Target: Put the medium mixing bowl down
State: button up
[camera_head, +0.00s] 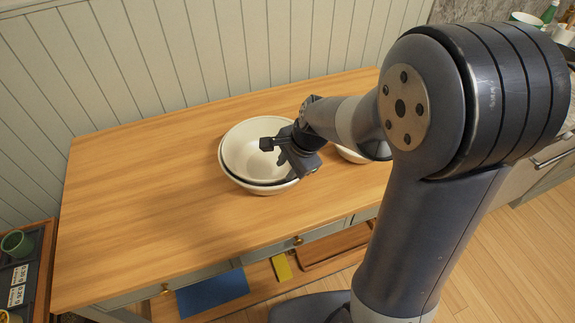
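A white mixing bowl (246,153) sits in or just over a larger white bowl (262,189) on the wooden table. A thin dark gap shows between the two rims at the front. I cannot tell whether the upper bowl rests on the lower one. My gripper (280,151) is at the right side of the upper bowl, with its dark fingers over the rim and the inside. The gripper hides that part of the rim, so I cannot tell whether the fingers are closed on it.
Another white bowl (350,154) stands to the right on the table (137,196), mostly hidden by my arm. The left part of the table is clear. A panelled wall (150,50) is behind. A dark tray (38,275) with a green cup (17,243) is at lower left.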

jog(key=shift+r, duration=0.1)
jog(key=shift+r+p, duration=0.4)
jog(key=shift+r, duration=0.1)
jog(key=v, duration=1.2)
jog(key=shift+a, duration=0.1)
jog(key=x, duration=1)
jog(key=shift+f, duration=0.15)
